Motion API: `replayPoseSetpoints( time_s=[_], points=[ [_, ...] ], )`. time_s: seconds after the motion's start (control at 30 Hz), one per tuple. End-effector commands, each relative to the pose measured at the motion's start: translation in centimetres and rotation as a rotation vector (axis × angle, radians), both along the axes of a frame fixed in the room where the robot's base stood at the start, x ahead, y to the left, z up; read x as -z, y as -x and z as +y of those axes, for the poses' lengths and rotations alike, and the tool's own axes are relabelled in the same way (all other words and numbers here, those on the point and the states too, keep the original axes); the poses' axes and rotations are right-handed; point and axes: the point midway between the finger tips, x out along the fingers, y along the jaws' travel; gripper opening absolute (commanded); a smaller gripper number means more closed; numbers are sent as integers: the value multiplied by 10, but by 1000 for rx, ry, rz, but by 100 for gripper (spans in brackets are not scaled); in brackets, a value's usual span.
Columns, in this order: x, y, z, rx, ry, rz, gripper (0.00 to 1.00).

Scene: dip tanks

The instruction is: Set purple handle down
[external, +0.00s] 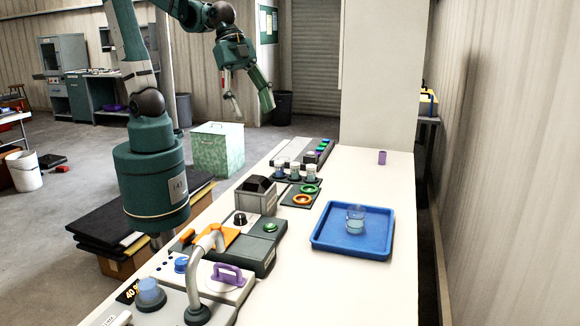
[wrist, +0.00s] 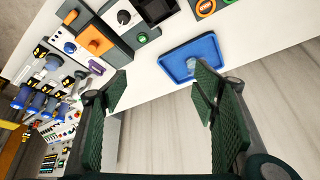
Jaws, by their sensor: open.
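The purple handle (external: 227,274) is a loop on a pale unit near the front of the bench in the external view. It seems to stand up from the unit's top face. It also shows small in the wrist view as a purple handle (wrist: 97,67), left of my fingers. My gripper (external: 249,100) is open and empty, high in the air beyond the far left part of the bench, well away from the handle. In the wrist view my gripper (wrist: 160,92) has its two green fingers wide apart with nothing between them.
A curved grey spout (external: 205,240) stands close beside the handle. An orange lever (external: 216,237) and a dark box (external: 257,194) lie behind it. A blue tray (external: 325,246) holds a clear beaker (external: 355,219). A purple cup (external: 382,158) stands far right. The bench's right side is mostly clear.

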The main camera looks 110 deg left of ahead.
Motion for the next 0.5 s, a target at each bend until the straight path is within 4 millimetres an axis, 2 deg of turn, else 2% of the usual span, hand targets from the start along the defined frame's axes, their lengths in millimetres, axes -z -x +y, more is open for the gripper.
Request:
replayPoseSetpoints(
  time_s=[0.1,0.5],
  points=[
    [-4,16,22,-74,10,-13,59],
    [-10,64,85,-315,47,-64,59]
  ],
)
